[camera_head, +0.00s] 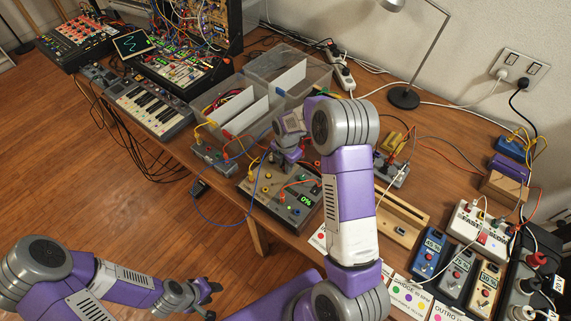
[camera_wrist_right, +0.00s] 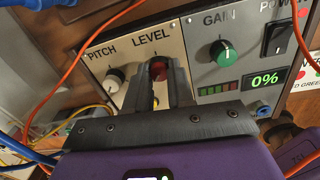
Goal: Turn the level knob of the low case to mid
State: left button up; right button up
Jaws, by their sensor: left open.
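The low case (camera_head: 270,207) is a grey and beige box in the middle of the head view. In the right wrist view its beige panel (camera_wrist_right: 113,60) carries a red level knob (camera_wrist_right: 158,70) under the word LEVEL. My right gripper (camera_head: 285,163) is over the case. In the right wrist view its fingers (camera_wrist_right: 160,80) stand on both sides of the level knob, and the knob fills the gap. The knob's pointer and scale are mostly hidden by the fingers. The display (camera_wrist_right: 265,79) reads 0%. My left gripper (camera_head: 207,292) is open and empty, away from the table.
An orange cable (camera_wrist_right: 75,62) passes close by. Clear bins (camera_head: 288,75) stand behind the case. A wooden rack (camera_head: 402,215) and blue pedal (camera_head: 430,250) lie to the right.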

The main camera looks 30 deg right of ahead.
grip_shut()
jog(key=m, duration=1)
jog(key=shift+w, duration=0.1)
jog(key=m, duration=0.3)
jog(key=shift+m+h+p, duration=0.3)
jog(key=shift+m+p, duration=0.05)
jog(key=shift+m, duration=0.05)
jog(key=m, duration=0.6)
jog(key=shift+p, duration=0.35)
jog(key=m+p, duration=0.1)
jog(key=m, duration=0.5)
jog(key=shift+m+g, duration=0.3)
jog(key=shift+m, duration=0.1)
